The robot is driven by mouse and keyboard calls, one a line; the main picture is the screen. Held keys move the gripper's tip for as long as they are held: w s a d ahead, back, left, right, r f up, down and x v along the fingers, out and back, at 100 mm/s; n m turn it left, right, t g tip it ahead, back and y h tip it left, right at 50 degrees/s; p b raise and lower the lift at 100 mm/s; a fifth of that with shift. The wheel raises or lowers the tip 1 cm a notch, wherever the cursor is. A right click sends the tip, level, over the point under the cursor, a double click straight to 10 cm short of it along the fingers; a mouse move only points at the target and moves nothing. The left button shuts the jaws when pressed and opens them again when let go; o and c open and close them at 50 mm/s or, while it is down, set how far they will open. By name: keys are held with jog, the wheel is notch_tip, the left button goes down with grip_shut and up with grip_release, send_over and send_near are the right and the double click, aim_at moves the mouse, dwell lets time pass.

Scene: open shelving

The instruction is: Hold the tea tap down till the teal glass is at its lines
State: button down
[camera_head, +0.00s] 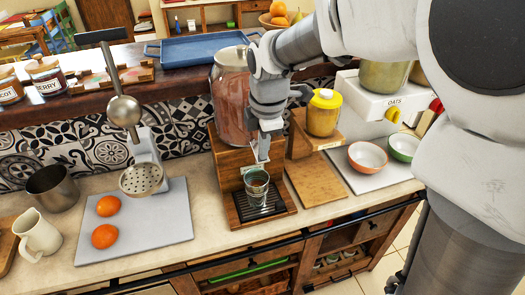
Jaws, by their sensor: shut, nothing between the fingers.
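The tea dispenser is a large jar of reddish-brown liquid (230,98) on a wooden stand (226,160). My gripper (262,158) is shut and empty, pointing down in front of the stand, at the place of the tap. The tap itself is mostly hidden behind my fingers; a pale piece (250,163) shows beside them. I cannot tell whether the fingers touch or press it. The teal glass (257,188) stands upright on the dark drip tray (240,208), just below my fingertips. Its lines and the level inside are too small to tell.
Left are a grey board (150,235) with two oranges (106,220), a press with a perforated cup (142,179), a metal cup (54,187) and a cream jug (37,232).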

jog(key=shift+s+f+t+y+b, duration=0.3)
jog(key=shift+f+t+b, duration=0.5)
jog(key=shift+b, duration=0.85)
jog(key=shift+r, duration=0.4)
jog(key=shift+w+r+p, duration=0.1)
jog(key=shift+r+p, duration=0.6)
jog(key=shift+p, duration=0.1)
jog(key=shift+r+p, duration=0.5)
jog(key=shift+r, duration=0.05)
notch_tip(320, 180, up, 13)
jog(key=s+p, duration=0.1)
jog(key=p, duration=0.2)
jog(key=shift+d, duration=0.2)
jog(key=shift+f, duration=0.1)
